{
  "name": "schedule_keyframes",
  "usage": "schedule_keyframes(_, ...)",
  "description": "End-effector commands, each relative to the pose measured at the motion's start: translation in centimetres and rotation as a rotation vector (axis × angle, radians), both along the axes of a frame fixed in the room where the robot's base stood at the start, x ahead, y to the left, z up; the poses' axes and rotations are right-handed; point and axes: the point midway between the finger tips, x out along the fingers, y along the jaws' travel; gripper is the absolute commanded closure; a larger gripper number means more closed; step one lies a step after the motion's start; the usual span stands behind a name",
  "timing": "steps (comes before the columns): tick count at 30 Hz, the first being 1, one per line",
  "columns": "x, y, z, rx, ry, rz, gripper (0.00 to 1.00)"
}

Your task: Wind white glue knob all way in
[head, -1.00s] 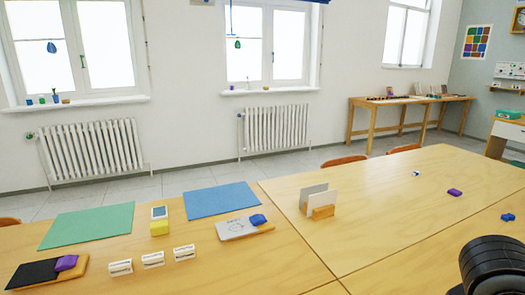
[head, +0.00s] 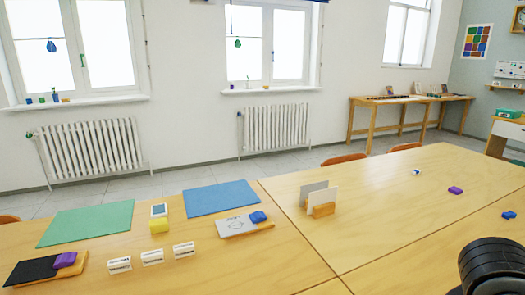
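I cannot make out a white glue stick or its knob for sure. A small white and blue item (head: 417,172) lies on the right-hand table; it is too small to identify. My gripper is not in view. Only a black ribbed part of my own arm shows at the bottom right corner.
The wooden tables (head: 385,215) hold a green mat (head: 86,224), a blue mat (head: 221,198), a yellow block (head: 159,226), white labelled blocks (head: 152,258), a card holder (head: 323,210), a purple block (head: 455,190) and a blue item (head: 509,215). The right table is mostly clear.

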Motion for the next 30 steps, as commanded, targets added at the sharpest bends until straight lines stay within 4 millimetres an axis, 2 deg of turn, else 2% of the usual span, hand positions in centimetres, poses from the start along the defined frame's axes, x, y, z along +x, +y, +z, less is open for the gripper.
schedule_keyframes(27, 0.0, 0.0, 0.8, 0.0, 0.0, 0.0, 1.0)
schedule_keyframes(30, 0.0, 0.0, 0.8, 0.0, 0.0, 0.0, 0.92)
